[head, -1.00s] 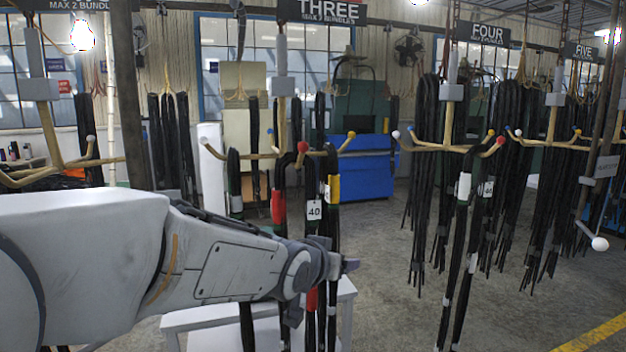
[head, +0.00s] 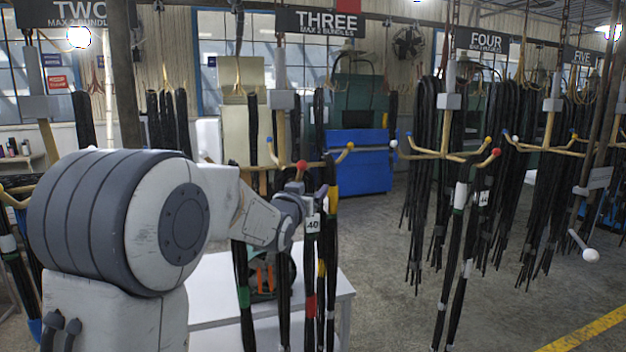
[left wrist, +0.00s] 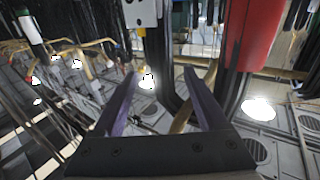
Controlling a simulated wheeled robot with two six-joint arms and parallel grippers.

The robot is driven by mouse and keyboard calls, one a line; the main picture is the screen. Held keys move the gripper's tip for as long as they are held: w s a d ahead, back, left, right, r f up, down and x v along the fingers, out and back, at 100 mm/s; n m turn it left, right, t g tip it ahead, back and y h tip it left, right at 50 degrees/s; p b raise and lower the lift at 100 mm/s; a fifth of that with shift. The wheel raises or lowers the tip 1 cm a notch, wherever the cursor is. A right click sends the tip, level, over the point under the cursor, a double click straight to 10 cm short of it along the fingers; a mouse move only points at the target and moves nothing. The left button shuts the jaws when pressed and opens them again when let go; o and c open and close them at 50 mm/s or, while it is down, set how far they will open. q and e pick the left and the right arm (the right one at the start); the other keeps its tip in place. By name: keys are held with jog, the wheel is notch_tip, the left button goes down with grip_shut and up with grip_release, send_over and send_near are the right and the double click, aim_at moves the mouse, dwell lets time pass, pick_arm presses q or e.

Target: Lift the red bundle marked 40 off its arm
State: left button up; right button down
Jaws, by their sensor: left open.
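The black hose bundle with a white tag reading 40 (head: 312,224) hangs from the red-tipped arm (head: 302,165) of rack THREE; a red band (head: 310,306) shows lower on it. In the left wrist view the white tag (left wrist: 140,13) is at the top, and a red sleeve (left wrist: 258,32) is at upper right. My left gripper (head: 299,182) is in front of the bundle near the tag. Its fingers (left wrist: 163,85) are open, with a black hose strand (left wrist: 158,55) showing between them; I cannot tell how deep it sits. My right gripper is not in view.
A yellow-sleeved bundle (head: 332,200) hangs close on the right, and a green-banded one (head: 245,300) on the left. A white table (head: 215,290) stands below. Rack FOUR (head: 440,152) with many hoses is to the right. Open floor (head: 390,300) lies between.

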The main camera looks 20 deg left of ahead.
pick_arm(q)
jog(key=shift+w, duration=0.8)
grip_shut()
dwell(0.8)
dwell(0.4)
dwell(1.6)
